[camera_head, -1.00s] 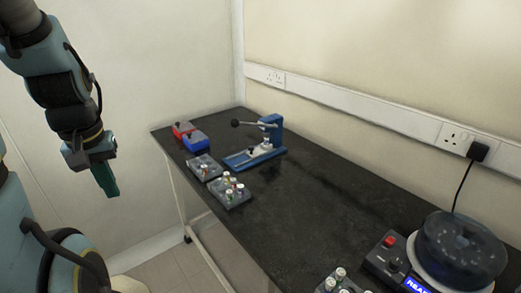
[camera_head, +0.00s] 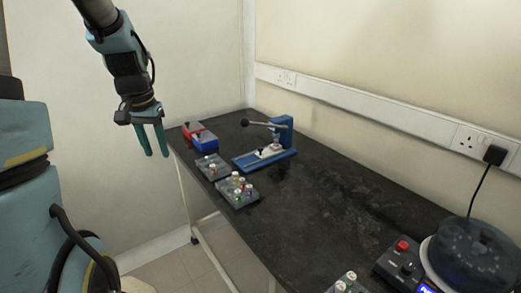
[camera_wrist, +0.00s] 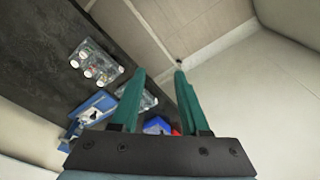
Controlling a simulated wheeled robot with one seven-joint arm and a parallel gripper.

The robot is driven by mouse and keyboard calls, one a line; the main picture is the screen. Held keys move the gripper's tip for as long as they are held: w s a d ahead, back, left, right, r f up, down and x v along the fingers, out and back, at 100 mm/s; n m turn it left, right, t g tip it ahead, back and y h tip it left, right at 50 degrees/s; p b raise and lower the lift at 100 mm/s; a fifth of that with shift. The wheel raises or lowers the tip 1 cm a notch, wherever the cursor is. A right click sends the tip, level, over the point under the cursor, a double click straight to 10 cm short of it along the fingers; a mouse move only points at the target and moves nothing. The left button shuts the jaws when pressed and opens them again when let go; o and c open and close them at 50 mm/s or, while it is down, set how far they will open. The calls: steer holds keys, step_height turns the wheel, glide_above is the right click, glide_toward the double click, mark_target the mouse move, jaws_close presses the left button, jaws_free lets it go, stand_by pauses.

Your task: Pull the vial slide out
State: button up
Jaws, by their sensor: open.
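A blue press-like device (camera_head: 281,132) with a black-knobbed lever stands near the back of the black table. A pale slide part (camera_head: 266,153) lies low on its blue base; I cannot tell how far in it sits. The fingers also show in the wrist view (camera_wrist: 158,85).
Two grey racks with capped vials (camera_head: 211,167) (camera_head: 238,191) stand left of the device. Red and blue boxes (camera_head: 205,141) sit at the table's far left corner. A round dark machine (camera_head: 470,255) stands front right. The table's middle (camera_head: 310,205) is clear.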

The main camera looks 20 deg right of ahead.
steer(key=shift+o, duration=0.9)
steer(key=w+d+f+m+h+b, duration=0.1)
steer(key=w+d+f+m+b, duration=0.1)
steer(key=w+d+m, duration=0.4)
steer(key=w+d+f, duration=0.1)
steer(key=w+d, duration=0.3)
steer(key=d, duration=0.3)
steer(key=shift+w+d+g, duration=0.15)
steer(key=shift+d+g, duration=0.15)
steer(key=shift+d, duration=0.05)
steer(key=m+g+h+b, duration=0.2)
steer(key=m+h, duration=0.1)
steer(key=m, duration=0.5)
glide_toward(259, 148)
steer(key=p+x, duration=0.1)
steer(key=x, duration=0.3)
steer(key=p+x, duration=0.2)
steer(key=x, duration=0.2)
steer(key=shift+d+f, duration=0.15)
steer(key=shift+d, duration=0.2)
jaws_close()
